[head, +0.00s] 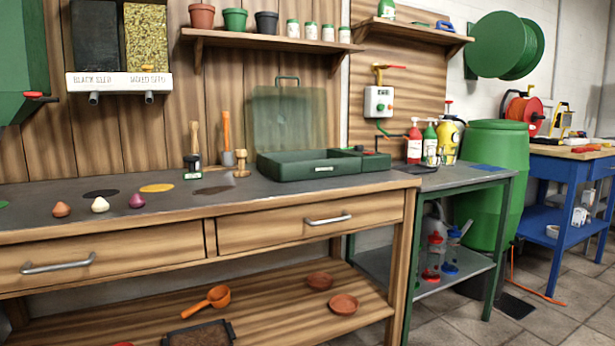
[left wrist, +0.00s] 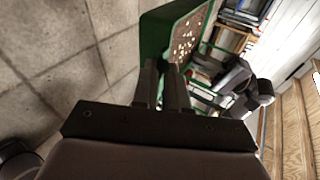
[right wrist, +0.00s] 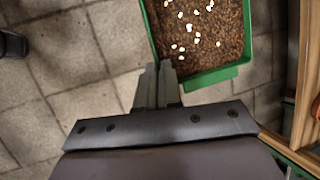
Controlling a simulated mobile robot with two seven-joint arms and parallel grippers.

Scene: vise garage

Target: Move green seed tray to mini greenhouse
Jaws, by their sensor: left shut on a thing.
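The green seed tray (right wrist: 217,77) holds brown soil with pale seeds. My right gripper (right wrist: 163,66) has its fingers close together on the tray's rim at a near corner. In the left wrist view the tray (left wrist: 152,38) shows at the top. My left gripper (left wrist: 166,64) is shut on its near edge. The tray is above the tiled floor and out of the head view, as are both grippers. The mini greenhouse (head: 315,168) stands on the workbench in the head view, a dark green base with its clear lid (head: 290,115) raised at the back.
The grey bench top (head: 240,190) is clear before the greenhouse. Bulbs (head: 100,205) and hand tools (head: 226,135) stand to its left. A shelf with pots (head: 235,20) hangs above. A lower side table (head: 470,177) with bottles is at the right. Floor (head: 450,325) is free there.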

